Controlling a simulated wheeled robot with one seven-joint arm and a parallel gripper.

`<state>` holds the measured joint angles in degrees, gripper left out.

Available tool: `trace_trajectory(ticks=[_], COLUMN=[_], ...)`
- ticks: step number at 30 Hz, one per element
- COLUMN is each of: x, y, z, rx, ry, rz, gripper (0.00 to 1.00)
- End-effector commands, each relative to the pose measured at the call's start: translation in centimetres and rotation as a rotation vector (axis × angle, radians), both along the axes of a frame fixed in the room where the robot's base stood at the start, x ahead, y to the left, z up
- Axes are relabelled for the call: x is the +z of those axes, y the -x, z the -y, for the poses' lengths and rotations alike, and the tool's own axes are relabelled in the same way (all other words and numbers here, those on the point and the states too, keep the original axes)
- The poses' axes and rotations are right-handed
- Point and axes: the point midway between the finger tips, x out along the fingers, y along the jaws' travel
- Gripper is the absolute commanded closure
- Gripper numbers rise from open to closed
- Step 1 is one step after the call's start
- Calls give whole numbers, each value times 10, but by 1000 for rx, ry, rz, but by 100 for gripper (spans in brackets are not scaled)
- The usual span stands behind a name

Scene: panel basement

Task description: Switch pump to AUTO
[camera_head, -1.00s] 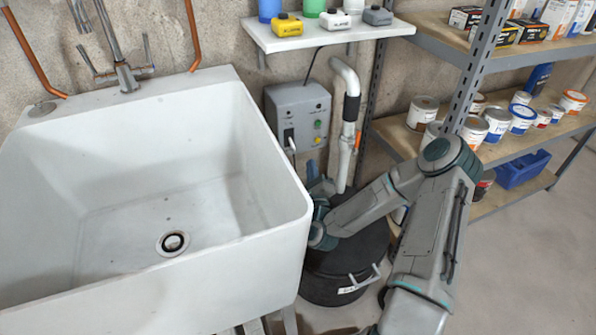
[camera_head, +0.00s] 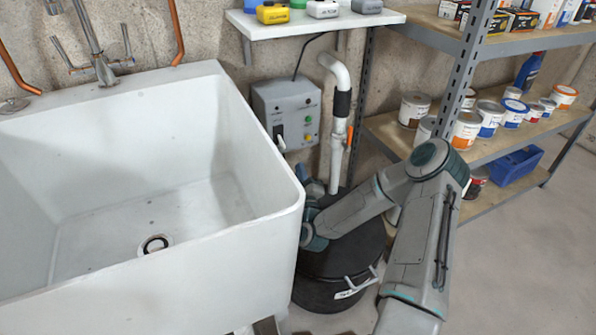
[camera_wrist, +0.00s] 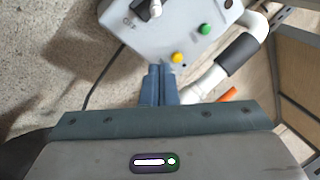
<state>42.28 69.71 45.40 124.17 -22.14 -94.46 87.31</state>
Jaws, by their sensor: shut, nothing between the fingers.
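The grey pump control box (camera_head: 288,112) is on the wall between the sink and the white pipe. It carries a switch with a white lever (camera_head: 281,142) at its lower left, a green button (camera_head: 308,120) and a yellow button (camera_head: 308,138). The wrist view shows the box (camera_wrist: 165,35) at the top, with the lever (camera_wrist: 155,9) cut by the top edge. My gripper (camera_wrist: 161,68) is shut and empty, its blue fingertips at the box's lower edge in that view. In the head view it is below the box, partly hidden by the sink. I cannot tell whether it touches.
A white sink (camera_head: 225,160) stands close on the left. A white pipe (camera_head: 338,150) with a black sleeve rises beside the box from the black tank (camera_head: 335,265). Metal shelving (camera_head: 460,85) with cans stands right.

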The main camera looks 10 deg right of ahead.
Motion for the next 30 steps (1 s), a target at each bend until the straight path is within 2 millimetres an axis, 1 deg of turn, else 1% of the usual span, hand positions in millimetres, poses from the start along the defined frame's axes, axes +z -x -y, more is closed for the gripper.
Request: trace_trajectory(ticks=[1,6,9,11,12,13,18,22,30], x=[2,10,15,18,22,25,34,37,38], y=[-10,-47,-66,-75,-69,-67,-59,-57,-56], z=[1,4,6,6,-3,-6,-20,-24,-24], rx=[-2,-1,-1,-1,3,5,2,1,-1], ry=[3,2,2,0,-1,0,0,1,1], rz=[6,6,6,4,3,2,1,1,1], gripper=[100,100,100,100,100,100,100,100,100])
